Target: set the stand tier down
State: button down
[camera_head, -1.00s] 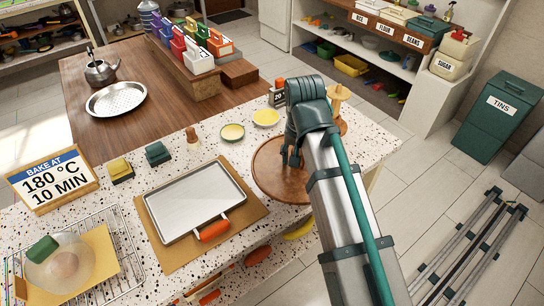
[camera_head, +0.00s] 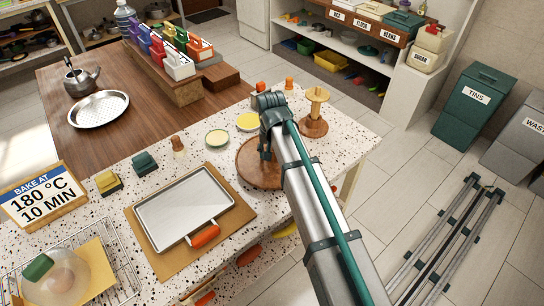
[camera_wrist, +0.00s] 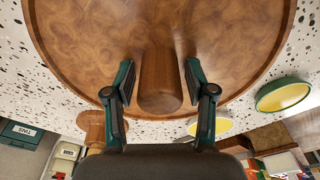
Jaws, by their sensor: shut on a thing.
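The stand tier (camera_head: 246,172) is a round brown wooden disc with a low rim and a wooden post (camera_wrist: 160,92) at its middle. My gripper (camera_head: 266,155) is over the disc. In the wrist view my gripper (camera_wrist: 157,80) has a finger on each side of the post and is shut on it. The disc is level, low over or on the speckled counter's right part; I cannot tell whether it touches. A wooden post on a round base (camera_head: 314,126) stands to its right. My arm covers the disc's right part.
The speckled counter (camera_head: 300,203) also bears a yellow dish (camera_head: 248,122) and a green-rimmed dish (camera_head: 217,138) close behind the disc. A metal tray (camera_head: 180,205) with an orange handle lies to its left. The counter's right edge is near.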

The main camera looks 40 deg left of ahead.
aim_at(272, 150)
jog(key=shift+f, duration=1.25)
jog(key=shift+f, duration=0.2)
jog(key=shift+c, duration=1.9)
grip_release()
jog(key=shift+s+r, duration=0.1)
jog(key=r, duration=0.3)
jog(key=r+b, duration=0.1)
jog(key=r, duration=0.3)
jog(key=s+r+b, duration=0.1)
jog(key=r, duration=0.2)
jog(key=shift+d+r, duration=0.35)
jog(key=shift+s+d+r, duration=0.1)
jog(key=shift+r, duration=0.6)
